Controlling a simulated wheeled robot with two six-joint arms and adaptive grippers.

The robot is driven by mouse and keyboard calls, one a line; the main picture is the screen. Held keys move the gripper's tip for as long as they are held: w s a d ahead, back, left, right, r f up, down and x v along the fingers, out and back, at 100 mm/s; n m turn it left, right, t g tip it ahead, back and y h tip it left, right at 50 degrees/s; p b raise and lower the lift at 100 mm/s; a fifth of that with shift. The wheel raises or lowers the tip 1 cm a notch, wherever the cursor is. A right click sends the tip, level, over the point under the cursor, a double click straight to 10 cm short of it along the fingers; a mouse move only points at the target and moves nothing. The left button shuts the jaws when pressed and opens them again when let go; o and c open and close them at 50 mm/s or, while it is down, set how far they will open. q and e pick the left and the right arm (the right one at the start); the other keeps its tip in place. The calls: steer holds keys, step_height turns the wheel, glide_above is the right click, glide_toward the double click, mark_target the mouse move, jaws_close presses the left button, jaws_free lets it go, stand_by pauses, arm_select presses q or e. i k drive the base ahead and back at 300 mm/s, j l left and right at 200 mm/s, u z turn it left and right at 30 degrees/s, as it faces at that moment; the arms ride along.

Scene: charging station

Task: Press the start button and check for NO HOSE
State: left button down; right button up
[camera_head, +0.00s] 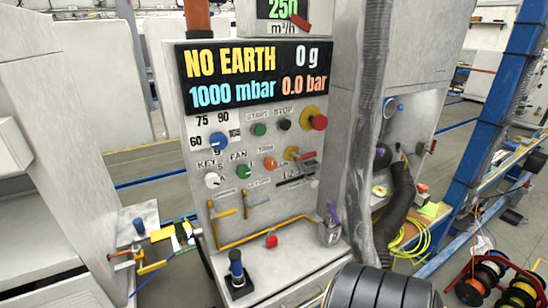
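The start button (259,129) is a green round button under the START label, on the grey control panel. The display (230,76) above it reads NO EARTH in yellow, with 0 g, 1000 mbar and 0.0 bar. The words NO HOSE do not show on it. The black stop button (284,124) is just right of the start button. A red mushroom button (319,122) on a yellow base is further right. No gripper of mine can be made out in the view, and nothing covers the start button.
Knobs and a green fan button (242,171) sit lower on the panel. A grey ribbed hose (371,70) hangs right of the panel.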

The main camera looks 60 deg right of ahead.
mark_target(259, 129)
steer(key=z, duration=1.75)
